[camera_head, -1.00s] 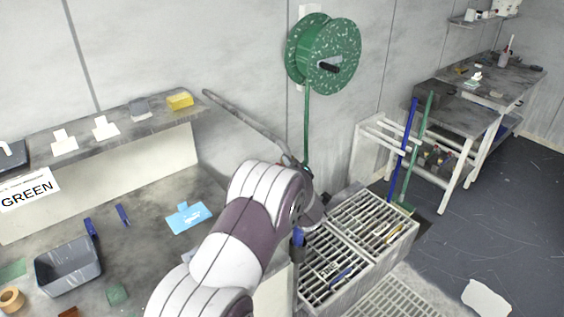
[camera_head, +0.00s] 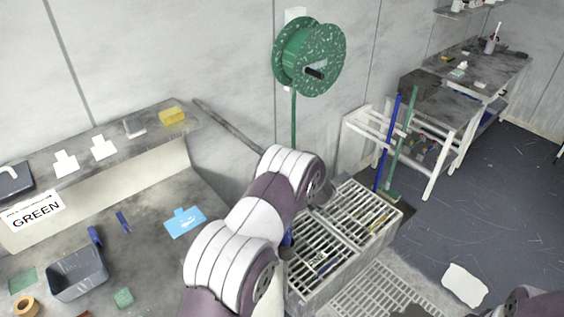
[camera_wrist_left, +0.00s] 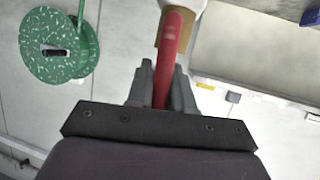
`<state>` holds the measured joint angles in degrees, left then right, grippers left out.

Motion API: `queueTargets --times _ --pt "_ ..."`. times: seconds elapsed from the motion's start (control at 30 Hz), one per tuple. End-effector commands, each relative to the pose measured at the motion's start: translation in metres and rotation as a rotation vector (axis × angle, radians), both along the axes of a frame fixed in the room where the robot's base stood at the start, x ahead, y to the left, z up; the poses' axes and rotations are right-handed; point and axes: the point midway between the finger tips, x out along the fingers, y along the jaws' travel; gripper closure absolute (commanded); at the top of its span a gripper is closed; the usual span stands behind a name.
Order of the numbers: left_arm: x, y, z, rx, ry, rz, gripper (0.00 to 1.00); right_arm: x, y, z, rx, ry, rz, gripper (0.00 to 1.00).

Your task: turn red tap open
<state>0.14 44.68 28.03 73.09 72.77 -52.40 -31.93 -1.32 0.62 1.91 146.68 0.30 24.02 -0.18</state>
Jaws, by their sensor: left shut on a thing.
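The red tap handle (camera_wrist_left: 171,50) is a narrow red bar at the top middle of the left wrist view. It runs down between the two grey fingers of my left gripper (camera_wrist_left: 162,84), which is shut on it. A tan-brown piece (camera_wrist_left: 190,33) and a white rounded part (camera_wrist_left: 188,5) lie right behind the handle. In the head view my left arm hides the tap and the gripper's fingers. My right gripper is not in view.
A green hose reel (camera_head: 310,58) hangs on the wall, and it also shows in the left wrist view (camera_wrist_left: 58,45). A grated basin (camera_head: 340,235) is right of my left arm. A grey tub (camera_head: 77,274) and blue card (camera_head: 185,222) are on the left bench.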

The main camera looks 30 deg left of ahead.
Motion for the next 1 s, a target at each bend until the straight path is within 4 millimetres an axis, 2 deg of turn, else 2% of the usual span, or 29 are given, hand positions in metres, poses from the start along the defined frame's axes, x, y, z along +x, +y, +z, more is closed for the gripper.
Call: queueTargets --times 0.03,0.2,0.7,0.73,0.8,1.0 --pt "-0.0001 -0.0002 0.0028 0.007 0.016 -0.001 1.00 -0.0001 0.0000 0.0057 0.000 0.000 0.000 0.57" --pt "-0.0007 0.0001 0.0012 0.023 0.052 -0.001 1.00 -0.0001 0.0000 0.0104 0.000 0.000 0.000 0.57" --pt "-0.0013 0.0002 -0.0005 0.029 0.068 -0.002 1.00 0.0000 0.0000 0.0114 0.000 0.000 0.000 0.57" --pt "-0.0012 0.0003 -0.0005 0.029 0.068 -0.002 0.75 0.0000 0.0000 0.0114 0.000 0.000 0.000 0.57" --pt "-0.0013 0.0002 -0.0005 0.029 0.068 -0.002 0.58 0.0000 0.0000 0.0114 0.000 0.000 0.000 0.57" --pt "-0.0013 0.0004 -0.0004 0.029 0.067 -0.002 0.58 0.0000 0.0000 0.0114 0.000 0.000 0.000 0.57"
